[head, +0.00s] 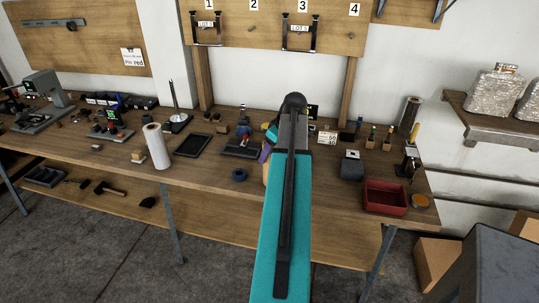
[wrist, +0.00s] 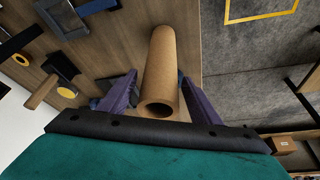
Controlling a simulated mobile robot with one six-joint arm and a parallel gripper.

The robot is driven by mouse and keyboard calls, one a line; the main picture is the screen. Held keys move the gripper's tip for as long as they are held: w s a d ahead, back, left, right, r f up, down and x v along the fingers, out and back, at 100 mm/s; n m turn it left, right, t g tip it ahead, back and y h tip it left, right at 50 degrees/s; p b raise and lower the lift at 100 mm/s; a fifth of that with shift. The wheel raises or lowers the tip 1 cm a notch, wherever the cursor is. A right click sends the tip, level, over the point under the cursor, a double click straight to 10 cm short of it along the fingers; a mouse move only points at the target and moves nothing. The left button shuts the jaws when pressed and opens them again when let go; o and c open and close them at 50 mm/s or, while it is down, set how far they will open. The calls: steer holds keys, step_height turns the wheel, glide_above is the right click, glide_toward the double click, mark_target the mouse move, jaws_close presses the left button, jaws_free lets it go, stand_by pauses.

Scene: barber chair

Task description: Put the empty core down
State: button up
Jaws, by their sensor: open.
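The empty core, a plain brown cardboard tube (wrist: 162,70), is in the middle of the wrist view, with its open, hollow end towards the camera. It is over the wooden workbench close to the bench edge. My gripper (wrist: 159,82) is open, with one purple finger on each side of the core; I cannot tell whether either finger touches it. In the head view my arm hides most of the core and gripper; a small tan part (head: 266,172) shows left of the arm. Whether the core's far end rests on the bench is unclear.
A white roll (head: 156,146) stands on the bench to the left, beside a black tray (head: 193,145). A red bin (head: 385,197) and a dark box (head: 351,168) are to the right. Bare bench lies around the blue ring.

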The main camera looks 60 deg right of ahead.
steer(key=b+v, duration=0.1)
steer(key=v, duration=1)
steer(key=shift+b, duration=0.35)
steer(key=shift+w, duration=0.1)
stand_by(0.4)
